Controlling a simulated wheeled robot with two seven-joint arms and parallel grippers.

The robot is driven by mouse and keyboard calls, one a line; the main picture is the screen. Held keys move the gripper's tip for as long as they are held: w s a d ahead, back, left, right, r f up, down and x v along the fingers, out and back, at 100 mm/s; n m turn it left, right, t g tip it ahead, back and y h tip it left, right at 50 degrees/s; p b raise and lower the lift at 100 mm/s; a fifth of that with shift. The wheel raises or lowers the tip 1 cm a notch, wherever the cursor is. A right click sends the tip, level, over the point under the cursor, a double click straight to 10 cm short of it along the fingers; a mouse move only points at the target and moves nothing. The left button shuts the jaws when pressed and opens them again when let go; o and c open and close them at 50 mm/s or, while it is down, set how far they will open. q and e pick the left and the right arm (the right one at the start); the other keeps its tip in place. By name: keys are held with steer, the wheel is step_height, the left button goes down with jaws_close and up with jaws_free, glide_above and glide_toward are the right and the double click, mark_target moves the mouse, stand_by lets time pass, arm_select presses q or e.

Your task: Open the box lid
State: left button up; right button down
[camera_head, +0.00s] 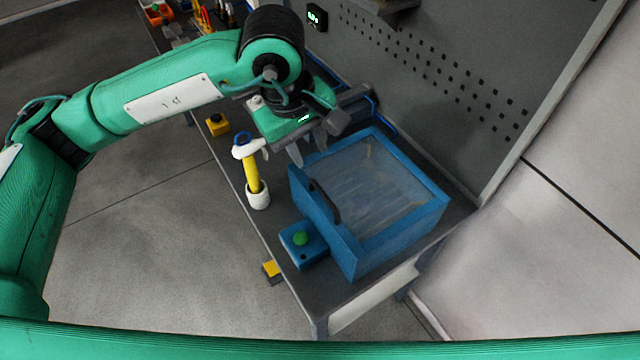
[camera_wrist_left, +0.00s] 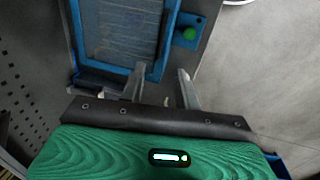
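The blue box (camera_head: 400,238) stands on the grey workbench, its lid shut. The lid (camera_head: 375,190) has a blue frame around a see-through panel; a dark curved handle (camera_head: 325,202) sits at its left side. My left gripper (camera_head: 308,147) is open and empty, with its fingers near the box's upper left corner. In the left wrist view the fingers (camera_wrist_left: 161,72) are spread apart close to one end of the box frame (camera_wrist_left: 168,40). Whether a finger touches the box cannot be told. My right gripper is not in view.
A blue button box with a green button (camera_head: 300,239) stands in front of the box. A yellow-and-white spray bottle (camera_head: 251,172) in a white holder (camera_head: 258,197) stands left of it. A perforated grey wall (camera_head: 440,70) rises behind the bench.

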mark_target(322, 193)
arm_select(q)
steer(key=p+x, duration=0.6)
steer(key=x, duration=0.6)
steer(key=shift+w+a+f, duration=0.1)
steer(key=shift+w+f, duration=0.05)
steer(key=shift+f, duration=0.7)
jaws_close()
